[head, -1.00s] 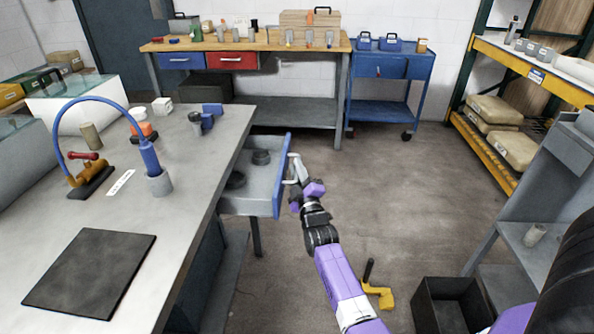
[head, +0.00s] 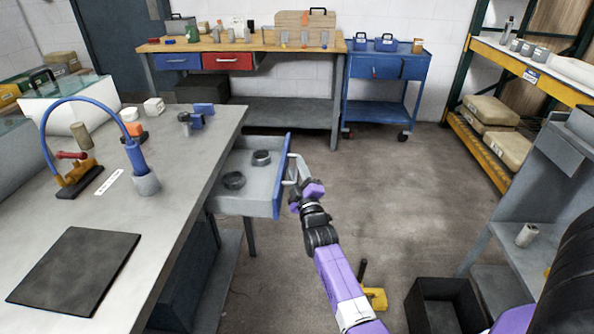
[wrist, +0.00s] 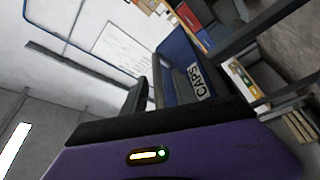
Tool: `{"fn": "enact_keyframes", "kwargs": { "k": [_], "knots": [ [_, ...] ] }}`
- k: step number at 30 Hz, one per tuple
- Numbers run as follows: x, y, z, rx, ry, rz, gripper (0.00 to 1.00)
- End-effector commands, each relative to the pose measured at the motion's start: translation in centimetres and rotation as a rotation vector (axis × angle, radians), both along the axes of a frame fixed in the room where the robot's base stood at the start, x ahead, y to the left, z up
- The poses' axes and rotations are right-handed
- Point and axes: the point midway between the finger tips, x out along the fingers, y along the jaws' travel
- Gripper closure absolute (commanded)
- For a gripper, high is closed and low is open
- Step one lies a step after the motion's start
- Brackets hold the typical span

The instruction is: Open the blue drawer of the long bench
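The long bench (head: 185,165) stands at the left with a grey top. Its drawer (head: 240,200), with a blue front (head: 281,178), is pulled out to the right, well clear of the bench edge. Two dark round caps or rings (head: 261,158) lie inside it. The pale bar handle (head: 296,168) is on the front's outer side. My gripper (head: 299,184) is at this handle and appears shut on it; the fingertips are partly hidden. The wrist view shows the blue front (wrist: 178,50) close up, with a "CAPS" label (wrist: 198,82).
A dark mat (head: 75,270), a blue-hosed tool (head: 135,155) and small parts lie on the bench. Floor is open right of the drawer. A black bin (head: 440,305) and a yellow object (head: 375,298) are near my arm. A blue cart (head: 385,85) stands at the back.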

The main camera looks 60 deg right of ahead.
Motion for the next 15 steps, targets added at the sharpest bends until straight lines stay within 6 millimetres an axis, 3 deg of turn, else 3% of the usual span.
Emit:
{"fn": "enact_keyframes", "kwargs": {
  "k": [7,15],
  "knots": [
    [-0.2,0.3,-0.1,0.002,-0.001,0.001,0.66],
    [-2.3,2.8,-0.6,0.001,0.001,0.005,0.66]
  ]
}}
